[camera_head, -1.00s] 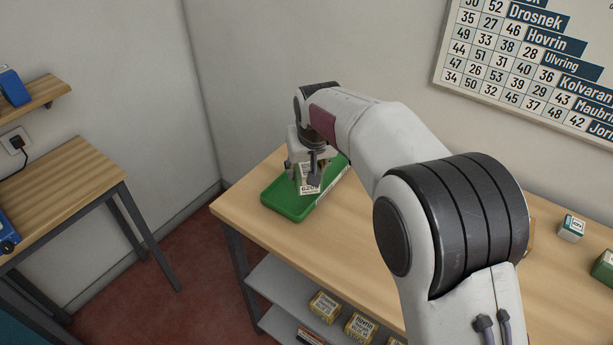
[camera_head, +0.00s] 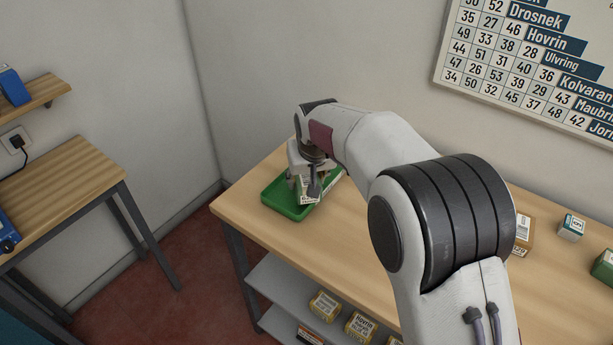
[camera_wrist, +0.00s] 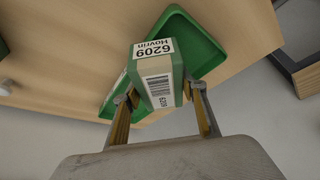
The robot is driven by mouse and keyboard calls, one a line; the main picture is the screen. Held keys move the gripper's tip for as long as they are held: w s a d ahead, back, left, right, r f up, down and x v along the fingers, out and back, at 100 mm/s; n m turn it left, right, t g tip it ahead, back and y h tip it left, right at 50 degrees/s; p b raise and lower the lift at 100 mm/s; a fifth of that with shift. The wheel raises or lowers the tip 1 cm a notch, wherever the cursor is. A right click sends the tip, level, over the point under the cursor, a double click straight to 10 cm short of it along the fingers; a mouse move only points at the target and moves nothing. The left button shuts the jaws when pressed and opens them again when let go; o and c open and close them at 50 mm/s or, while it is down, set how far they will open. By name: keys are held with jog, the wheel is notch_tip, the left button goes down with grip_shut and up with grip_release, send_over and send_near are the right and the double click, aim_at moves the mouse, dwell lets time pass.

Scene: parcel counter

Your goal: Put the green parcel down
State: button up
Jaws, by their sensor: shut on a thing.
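The green parcel (camera_wrist: 174,64) shows large in the wrist view, with a white label reading Hovrin 6209 and a barcode. My gripper (camera_wrist: 160,91) is shut on it, one finger on each side. In the head view the parcel (camera_head: 306,191) hangs tilted below my gripper (camera_head: 308,183), above the green tray (camera_head: 276,204). The tray also shows behind the parcel in the wrist view (camera_wrist: 199,48). My gripper hides part of the parcel and tray in the head view. I cannot tell whether the parcel touches the tray floor.
The tray lies at the left end of the wooden counter (camera_head: 245,214). A brown box (camera_head: 524,232), a small white box (camera_head: 571,228) and a green box (camera_head: 605,266) stand farther right. Several boxes sit on the shelf below (camera_head: 285,292). Bare counter lies between.

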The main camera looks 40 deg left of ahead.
jog(key=shift+f, duration=0.2)
jog(key=o, duration=1.3)
jog(key=shift+c, duration=0.2)
jog(key=shift+r, duration=0.15)
jog(key=shift+r, duration=0.6)
jog(key=v, duration=1.1)
jog(key=shift+s+r, duration=0.15)
jog(key=shift+r, duration=0.15)
jog(key=shift+d, duration=0.2)
